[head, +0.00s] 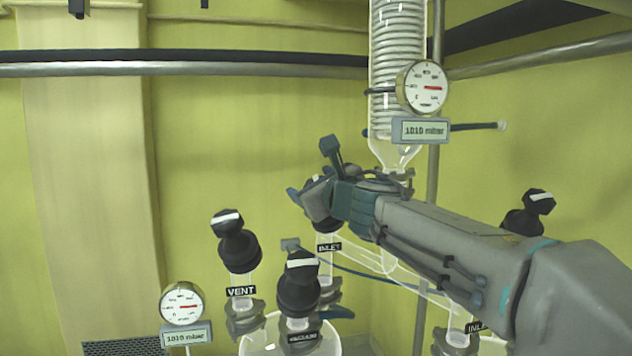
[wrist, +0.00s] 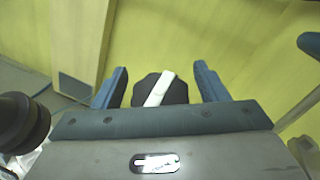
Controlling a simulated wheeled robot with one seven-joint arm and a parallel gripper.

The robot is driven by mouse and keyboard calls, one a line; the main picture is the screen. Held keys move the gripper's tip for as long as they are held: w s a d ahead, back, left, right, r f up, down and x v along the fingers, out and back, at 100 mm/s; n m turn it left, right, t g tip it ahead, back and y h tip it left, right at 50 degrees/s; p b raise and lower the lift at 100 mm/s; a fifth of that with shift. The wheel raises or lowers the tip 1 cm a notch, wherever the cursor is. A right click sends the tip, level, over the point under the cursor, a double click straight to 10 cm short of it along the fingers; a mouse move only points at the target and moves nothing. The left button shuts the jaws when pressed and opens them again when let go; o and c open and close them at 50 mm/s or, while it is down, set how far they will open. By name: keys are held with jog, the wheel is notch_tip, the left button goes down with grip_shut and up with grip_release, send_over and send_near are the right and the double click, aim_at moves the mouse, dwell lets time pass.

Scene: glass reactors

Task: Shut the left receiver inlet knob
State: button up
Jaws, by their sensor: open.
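The left receiver inlet knob (head: 322,217) is black, above a small INLET label; my gripper partly hides its top in the head view. In the wrist view the same knob (wrist: 146,89) lies between my two blue fingers, its white bar slanting from lower left to upper right. My gripper (wrist: 161,68) is open, one finger on each side of the knob with a gap to each. In the head view my gripper (head: 308,190) is at the knob's top. Whether a finger touches it cannot be told there.
The black vent knob (head: 238,250) and another black knob (head: 298,285) stand left and in front. A further knob (head: 530,215) is at the right, beyond my arm. A glass condenser (head: 397,60) with a gauge (head: 422,87) rises just behind my gripper.

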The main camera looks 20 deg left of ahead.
jog(key=shift+w, duration=0.1)
jog(key=c, duration=1)
jog(key=shift+f+m+t+b, duration=0.2)
jog(key=shift+m+t+b, duration=0.1)
jog(key=shift+b, duration=0.55)
